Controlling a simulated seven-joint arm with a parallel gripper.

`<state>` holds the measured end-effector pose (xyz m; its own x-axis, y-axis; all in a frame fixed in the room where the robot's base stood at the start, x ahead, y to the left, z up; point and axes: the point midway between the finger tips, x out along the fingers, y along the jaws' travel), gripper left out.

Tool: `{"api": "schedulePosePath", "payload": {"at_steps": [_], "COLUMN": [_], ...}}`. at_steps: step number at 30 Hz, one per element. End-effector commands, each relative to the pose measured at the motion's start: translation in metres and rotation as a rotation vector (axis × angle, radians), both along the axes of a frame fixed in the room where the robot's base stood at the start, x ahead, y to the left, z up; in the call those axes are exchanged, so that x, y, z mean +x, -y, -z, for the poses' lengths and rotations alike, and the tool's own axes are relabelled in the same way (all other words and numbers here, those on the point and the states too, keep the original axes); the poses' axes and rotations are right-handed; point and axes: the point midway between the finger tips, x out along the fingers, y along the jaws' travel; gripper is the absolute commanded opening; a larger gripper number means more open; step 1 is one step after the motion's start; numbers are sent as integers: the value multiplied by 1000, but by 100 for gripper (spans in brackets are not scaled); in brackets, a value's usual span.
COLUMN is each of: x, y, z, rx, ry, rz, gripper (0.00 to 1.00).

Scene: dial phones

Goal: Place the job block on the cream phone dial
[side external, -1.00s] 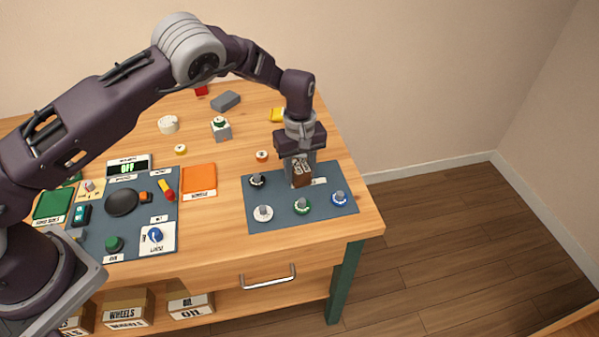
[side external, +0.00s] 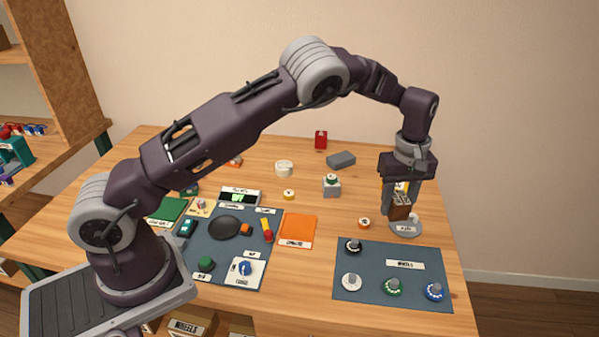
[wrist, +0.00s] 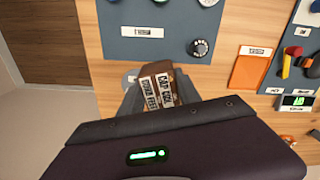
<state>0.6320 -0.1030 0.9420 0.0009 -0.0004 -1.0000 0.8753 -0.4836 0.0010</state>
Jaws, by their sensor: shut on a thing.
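My gripper (side external: 399,213) is shut on the brown job block (side external: 400,204), which has white printed labels. It holds the block upright at a round grey plate (side external: 406,232) behind the blue-grey dial mat; I cannot tell whether the block touches the plate. In the wrist view the block (wrist: 157,86) sits between the fingers. The cream phone dial (side external: 351,282) is at the front left of the mat, in front and to the left of my gripper, with nothing on top of it but its own grey knob.
The mat (side external: 405,250) also carries a black dial (side external: 353,246), a green dial (side external: 392,287) and a blue dial (side external: 434,292). An orange pad (side external: 298,229) lies left of it. A small orange round piece (side external: 364,223) stands near the plate.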

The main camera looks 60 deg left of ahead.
Motion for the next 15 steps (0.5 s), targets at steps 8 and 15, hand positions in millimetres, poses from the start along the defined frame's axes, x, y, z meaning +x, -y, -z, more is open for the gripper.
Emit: {"api": "schedulePosePath", "payload": {"at_steps": [8, 15], "x": [23, -1], "y": [-149, -308], "z": [-8, -18], "rx": [3, 0], "ry": [3, 4], "rz": [-468, -964], "gripper": [0, 0]}}
